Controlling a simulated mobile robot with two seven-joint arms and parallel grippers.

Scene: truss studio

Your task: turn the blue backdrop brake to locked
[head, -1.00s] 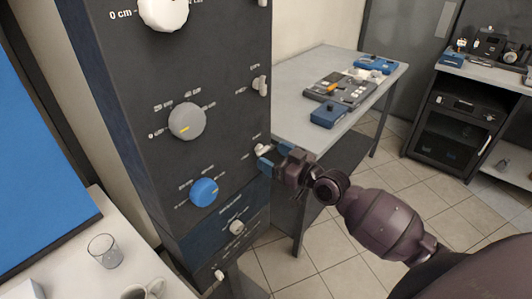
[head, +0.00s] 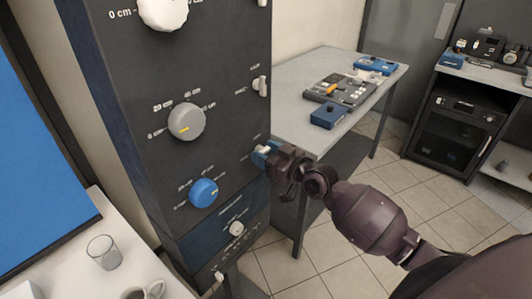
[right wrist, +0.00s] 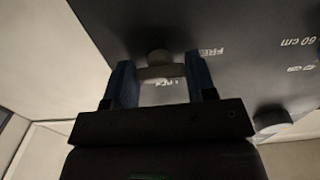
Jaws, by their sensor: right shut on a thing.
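The blue backdrop brake (right wrist: 160,64) is a small pale lever on a round hub on the dark panel. It sits up and to the right of the blue knob (head: 203,193), and in the head view the fingers mostly cover it. My right gripper (head: 264,155) has its blue fingers at the lever. In the right wrist view the fingers (right wrist: 161,84) stand on either side of the lever and are shut on it. Lettering reading FREE shows beside the hub; another label is partly hidden between the fingers. My left gripper is not in view.
A grey knob (head: 187,122) and a white knob (head: 163,10) sit above, with another pale lever (head: 261,87) at the panel's right edge. A grey table (head: 300,125) with blue boxes stands behind. A glass (head: 104,251) and a mug (head: 150,291) stand at lower left.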

